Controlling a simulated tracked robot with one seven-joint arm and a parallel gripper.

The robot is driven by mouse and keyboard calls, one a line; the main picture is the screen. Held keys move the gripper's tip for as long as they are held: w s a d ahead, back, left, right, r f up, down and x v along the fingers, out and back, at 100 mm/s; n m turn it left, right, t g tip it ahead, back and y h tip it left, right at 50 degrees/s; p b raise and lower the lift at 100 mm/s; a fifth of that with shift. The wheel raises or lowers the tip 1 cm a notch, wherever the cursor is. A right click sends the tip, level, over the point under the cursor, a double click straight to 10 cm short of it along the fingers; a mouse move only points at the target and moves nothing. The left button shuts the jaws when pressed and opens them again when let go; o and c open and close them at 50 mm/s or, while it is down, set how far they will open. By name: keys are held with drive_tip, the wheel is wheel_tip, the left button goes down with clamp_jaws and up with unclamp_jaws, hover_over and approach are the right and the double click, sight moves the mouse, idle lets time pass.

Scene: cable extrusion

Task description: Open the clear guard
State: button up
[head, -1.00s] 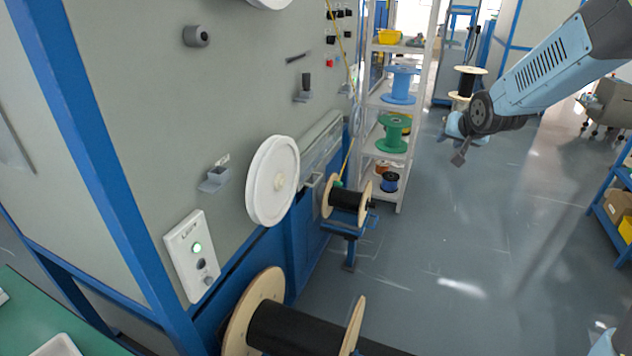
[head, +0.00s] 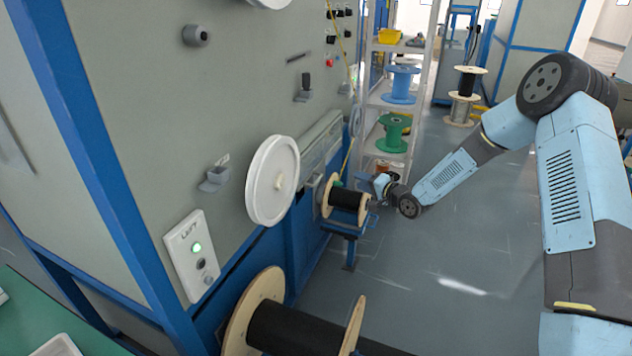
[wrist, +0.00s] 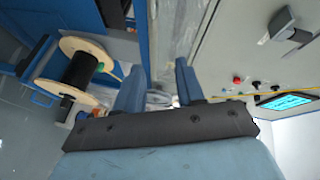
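The clear guard (head: 322,143) is a long, pale, see-through panel along the machine front, behind the white wheel. It looks closed. In the wrist view, a hazy translucent strip (wrist: 176,42) beyond the fingers appears to be the same guard. My gripper (head: 371,187) is small in the head view, low beside the black-wound spool, and its fingertips are hard to make out there. In the wrist view my gripper (wrist: 158,72) has its two blue fingers apart with nothing between them. It points toward the machine front, and I see no contact with the guard.
The black-wound spool (head: 346,201) on its blue stand is close to my gripper; it also shows in the wrist view (wrist: 83,70). A shelf rack (head: 388,105) with blue and green spools stands behind. The white wheel (head: 272,181) juts from the machine. Floor to the right is clear.

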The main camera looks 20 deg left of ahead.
sight(318, 180)
drive_tip(key=s+a+f+m+y, duration=0.3)
drive_tip(key=a+f+y, duration=0.15)
drive_tip(key=f, duration=0.25)
drive_tip(key=shift+m+h, duration=0.3)
drive_tip(key=shift+h, duration=0.05)
drive_tip(key=x, duration=1.4)
drive_tip(key=shift+w+d, duration=0.1)
drive_tip(key=shift+d, duration=0.05)
clamp_jaws()
